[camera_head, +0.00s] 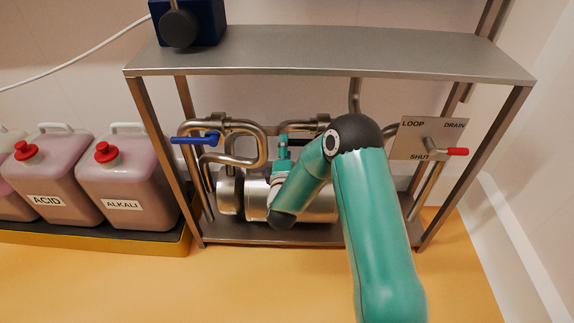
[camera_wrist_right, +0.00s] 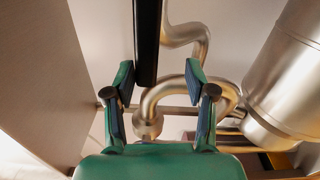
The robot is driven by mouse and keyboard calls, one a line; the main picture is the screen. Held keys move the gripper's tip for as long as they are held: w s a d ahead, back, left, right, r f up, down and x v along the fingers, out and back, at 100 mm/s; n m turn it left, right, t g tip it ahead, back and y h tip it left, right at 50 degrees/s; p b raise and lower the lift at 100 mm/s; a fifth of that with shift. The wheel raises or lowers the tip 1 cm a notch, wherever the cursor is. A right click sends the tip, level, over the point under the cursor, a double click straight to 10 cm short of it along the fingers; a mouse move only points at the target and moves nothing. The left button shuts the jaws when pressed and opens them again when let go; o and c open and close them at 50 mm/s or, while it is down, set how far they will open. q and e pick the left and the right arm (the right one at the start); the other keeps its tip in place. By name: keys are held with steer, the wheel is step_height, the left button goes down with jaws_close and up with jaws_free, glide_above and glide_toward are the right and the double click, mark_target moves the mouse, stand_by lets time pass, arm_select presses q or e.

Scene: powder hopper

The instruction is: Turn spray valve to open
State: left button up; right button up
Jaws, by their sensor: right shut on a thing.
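A blue lever handle (camera_head: 195,139) sticks out to the left from the bent steel pipes inside the metal frame. My right gripper (camera_head: 283,150) shows as small teal parts by the pipes, right of the blue lever; my own arm partly hides that area. In the right wrist view its two fingers (camera_wrist_right: 159,68) stand well apart, on either side of a dark bar (camera_wrist_right: 147,42) that comes down from the top. The gripper is shut on this bar, though contact on both sides is hard to see. I cannot tell which fitting the bar is. My left gripper is not in view.
A red-handled valve (camera_head: 457,151) sits at a plate (camera_head: 408,141) marked LOOP, DRAIN and SHUT. A steel tank (camera_head: 317,207) lies low in the frame under a grey shelf (camera_head: 330,50). ACID (camera_head: 52,180) and ALKALI (camera_head: 128,185) jugs stand left. The orange floor in front is clear.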

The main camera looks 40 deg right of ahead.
steer(key=v, duration=1)
steer(key=shift+s, duration=0.25)
steer(key=shift+a+f, duration=0.1)
steer(key=s+a+f+m+g+y, duration=0.25)
steer(key=a+f+y, duration=0.4)
steer(key=f, duration=0.35)
steer(key=s+a+f+m+g+y, duration=0.1)
steer(key=s+a+f+g+y, duration=0.15)
steer(key=a+f+y, duration=0.45)
steer(key=s+a+f+m+g+y, duration=0.1)
steer(key=s+a+f+m+g, duration=0.35)
steer(key=s, duration=0.25)
steer(key=s+a+f+m+g+y, duration=0.1)
steer(key=s+a+f+m+g, duration=0.25)
steer(key=s+a, duration=0.3)
arm_select(q)
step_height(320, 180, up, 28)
steer(key=p, duration=2.8)
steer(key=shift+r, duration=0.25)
arm_select(e)
step_height(320, 180, up, 29)
steer(key=s+m, duration=0.1)
steer(key=shift+d, duration=0.35)
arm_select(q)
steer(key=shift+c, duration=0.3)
arm_select(e)
steer(key=shift+r+m, duration=0.1)
steer(key=shift+m, duration=0.15)
steer(key=shift+c, duration=0.3)
